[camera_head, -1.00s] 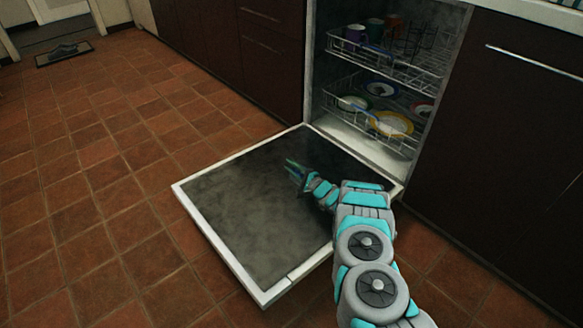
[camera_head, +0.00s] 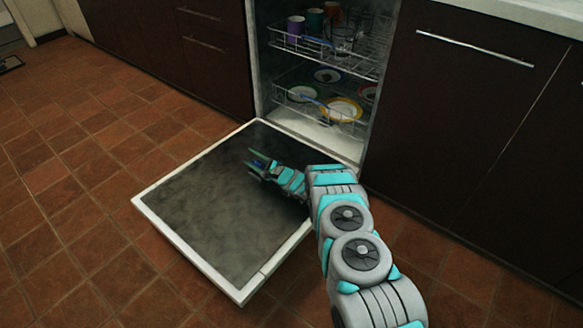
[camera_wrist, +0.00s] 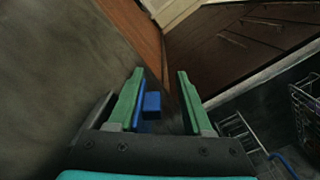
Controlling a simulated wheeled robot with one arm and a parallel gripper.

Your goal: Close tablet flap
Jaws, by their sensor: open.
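The dishwasher door (camera_head: 200,215) lies folded down and open, its dark inner face up. My gripper (camera_head: 254,160) is low over that face, towards the dishwasher. In the wrist view its two green fingers (camera_wrist: 160,76) stand apart, open. A small blue block (camera_wrist: 152,103) shows between them, with a blue strip (camera_wrist: 138,112) along the left finger. Some blue also shows by the fingers in the head view (camera_head: 261,164). I cannot tell which blue part is the tablet flap, how far it stands open, or whether a finger touches it.
The open dishwasher holds an upper rack (camera_head: 330,45) with cups and a lower rack (camera_head: 300,97) with plates. Dark cabinets (camera_head: 470,130) stand on both sides. The tiled floor (camera_head: 70,220) to the left is clear.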

